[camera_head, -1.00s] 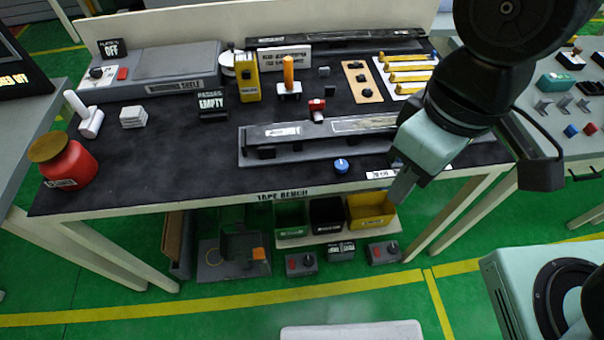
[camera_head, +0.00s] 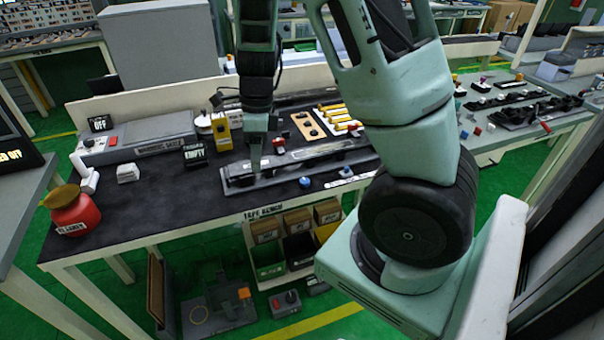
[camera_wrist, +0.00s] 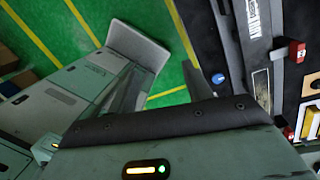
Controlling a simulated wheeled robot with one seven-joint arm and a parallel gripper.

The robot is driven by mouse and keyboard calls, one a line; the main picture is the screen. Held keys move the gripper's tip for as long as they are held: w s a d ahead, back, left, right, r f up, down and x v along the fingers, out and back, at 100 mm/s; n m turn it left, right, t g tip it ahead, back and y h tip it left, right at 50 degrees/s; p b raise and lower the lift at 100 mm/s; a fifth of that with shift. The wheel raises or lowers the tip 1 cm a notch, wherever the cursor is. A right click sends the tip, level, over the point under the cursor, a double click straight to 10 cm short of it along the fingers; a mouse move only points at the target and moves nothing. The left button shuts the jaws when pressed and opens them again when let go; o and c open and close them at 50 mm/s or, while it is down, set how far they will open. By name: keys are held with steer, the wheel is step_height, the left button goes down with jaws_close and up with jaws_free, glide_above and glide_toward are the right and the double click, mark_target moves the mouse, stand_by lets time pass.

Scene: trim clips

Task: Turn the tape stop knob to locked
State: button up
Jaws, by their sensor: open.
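A small blue knob (camera_head: 305,182), which I take to be the tape stop knob, sits near the front edge of the tape bench, before the long grey fixture (camera_head: 265,182). It also shows in the wrist view (camera_wrist: 218,79), right of the fingers. Its pointer setting is too small to read. My gripper (camera_head: 256,165) points down over the left part of the fixture, left of and behind the knob. In the wrist view my gripper (camera_wrist: 165,85) has its fingers apart, with nothing between them. It appears clear of the knob.
A white label strip (camera_head: 345,183) lies right of the knob. A red part (camera_head: 279,146) stands behind the fixture. A yellow box (camera_head: 222,131) and an "EMPTY" sign (camera_head: 195,154) stand left of my gripper. A red jar (camera_head: 75,213) is far left. The bench's left middle is mostly clear.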

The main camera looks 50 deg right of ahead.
mark_target(305, 180)
steer(key=s+d+m+h, duration=0.1)
steer(key=d+m+h, duration=0.1)
steer(key=d+m, duration=1.2)
steer(key=f, duration=0.6)
steer(key=d+f+n, duration=0.1)
steer(key=f, duration=0.4)
steer(key=d+f+n, duration=0.1)
steer(key=f, duration=0.5)
steer(key=shift+s+f, duration=0.2)
steer(key=shift+f, duration=0.1)
steer(key=c, duration=1)
